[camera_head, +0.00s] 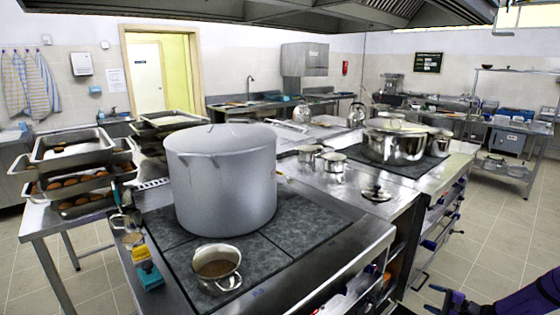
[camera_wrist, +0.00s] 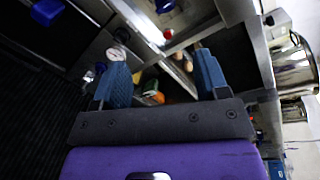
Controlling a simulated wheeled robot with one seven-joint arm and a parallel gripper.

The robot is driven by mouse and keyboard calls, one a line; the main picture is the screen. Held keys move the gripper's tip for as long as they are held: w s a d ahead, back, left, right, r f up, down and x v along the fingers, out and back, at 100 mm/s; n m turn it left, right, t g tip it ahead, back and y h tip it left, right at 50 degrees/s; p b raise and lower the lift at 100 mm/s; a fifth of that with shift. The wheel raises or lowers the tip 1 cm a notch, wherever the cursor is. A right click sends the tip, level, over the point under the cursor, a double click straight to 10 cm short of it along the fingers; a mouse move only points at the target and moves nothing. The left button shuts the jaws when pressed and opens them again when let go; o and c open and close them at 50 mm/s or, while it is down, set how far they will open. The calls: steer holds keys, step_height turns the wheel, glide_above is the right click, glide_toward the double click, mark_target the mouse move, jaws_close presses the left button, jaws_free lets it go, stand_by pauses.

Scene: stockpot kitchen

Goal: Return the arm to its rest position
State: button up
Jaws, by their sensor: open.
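My gripper (camera_wrist: 162,76) shows in the wrist view with its two blue fingers spread apart and nothing between them. Its purple body fills the bottom of that view. In the head view, part of my gripper (camera_head: 432,299) and purple arm shows at the bottom right corner, low over the floor and to the right of the stove island. It looks apart from the island's side. The rest of the arm is cut off by the picture's edge.
A large grey stockpot (camera_head: 222,178) and a small pot (camera_head: 217,268) stand on the near cooktop (camera_head: 308,222). The island's open shelves (camera_head: 440,222) hold items near my gripper. Tiled floor (camera_head: 490,235) to the right is clear. Stacked trays (camera_head: 72,143) stand at left.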

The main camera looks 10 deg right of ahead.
steer(key=w+a+r+n+g+y, duration=0.15)
steer(key=a+r+n+g, duration=0.3)
steer(key=r, duration=0.55)
steer(key=w+a+r+n+g, duration=0.3)
steer(key=a+r, duration=0.2)
steer(key=r, duration=0.6)
steer(key=s+a+r+n+g+h, duration=0.2)
steer(key=a+r, duration=0.4)
steer(key=r, duration=0.4)
steer(key=s+a+r+n+g+h, duration=0.2)
steer(key=a+r+n+g, duration=0.1)
steer(key=a+r, duration=0.5)
steer(key=s+a+r+n+h, duration=0.35)
steer(key=s+a+r, duration=0.55)
steer(key=s+r, duration=0.5)
steer(key=s+a+r+t+h, duration=0.1)
steer(key=s+r+t, duration=0.1)
steer(key=s, duration=0.5)
steer(key=s+a+r+n+t+h, duration=0.1)
steer(key=s+a+r+t+h, duration=0.1)
steer(key=s, duration=0.5)
steer(key=shift+s+r, duration=0.25)
steer(key=shift+r, duration=0.2)
